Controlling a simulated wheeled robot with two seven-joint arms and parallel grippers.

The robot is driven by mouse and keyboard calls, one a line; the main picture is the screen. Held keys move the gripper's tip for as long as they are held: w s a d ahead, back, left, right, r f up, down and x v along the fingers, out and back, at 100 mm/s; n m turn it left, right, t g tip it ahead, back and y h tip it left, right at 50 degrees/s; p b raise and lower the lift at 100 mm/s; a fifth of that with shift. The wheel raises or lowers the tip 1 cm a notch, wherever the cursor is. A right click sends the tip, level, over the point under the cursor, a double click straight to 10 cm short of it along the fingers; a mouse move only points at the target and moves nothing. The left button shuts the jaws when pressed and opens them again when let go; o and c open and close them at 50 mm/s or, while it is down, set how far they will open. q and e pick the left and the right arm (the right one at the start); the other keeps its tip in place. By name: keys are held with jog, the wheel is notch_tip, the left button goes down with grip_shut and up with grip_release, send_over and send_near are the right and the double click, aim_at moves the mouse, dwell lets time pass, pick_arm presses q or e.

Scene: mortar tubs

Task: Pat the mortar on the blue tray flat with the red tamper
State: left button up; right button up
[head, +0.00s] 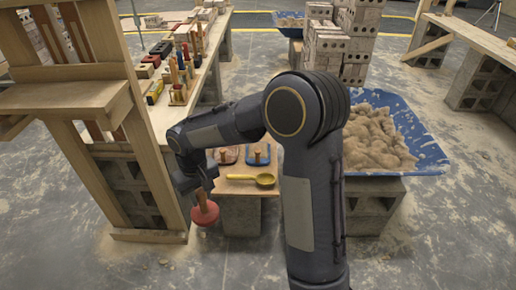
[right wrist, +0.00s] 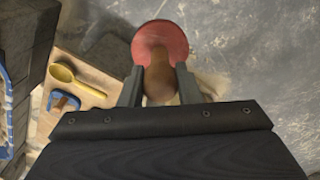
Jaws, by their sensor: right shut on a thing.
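The red tamper (head: 205,214) has a round red head and a brown handle. My right gripper (head: 197,188) is shut on the handle, with the red head hanging below it, in front of the low wooden board. In the right wrist view the tamper (right wrist: 160,42) shows beyond the two fingers (right wrist: 159,88), over grey floor. The blue tray (head: 430,160) is to the right, on grey blocks, with lumpy brown mortar (head: 375,140) heaped on it. My right arm hides the tray's left part. The tamper is well apart from the mortar. My left gripper is not in view.
A yellow scoop (head: 265,180) lies on the low board (head: 232,187), near a small blue piece (head: 258,158) with a brown part on top. A wooden bench (head: 165,118) with several tools stands left. Stacked bricks (head: 335,45) stand behind the tray.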

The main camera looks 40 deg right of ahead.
jog(key=shift+w+f, duration=0.1)
jog(key=shift+f, duration=0.1)
jog(key=a+r+p, duration=0.1)
jog(key=w+r+p, duration=0.1)
jog(key=shift+w+a+r+p, duration=0.2)
jog(key=shift+a+r+p, duration=0.15)
jog(key=shift+p, duration=0.05)
jog(key=shift+w+a+r, duration=0.15)
jog(key=shift+w+a, duration=0.1)
dwell(0.4)
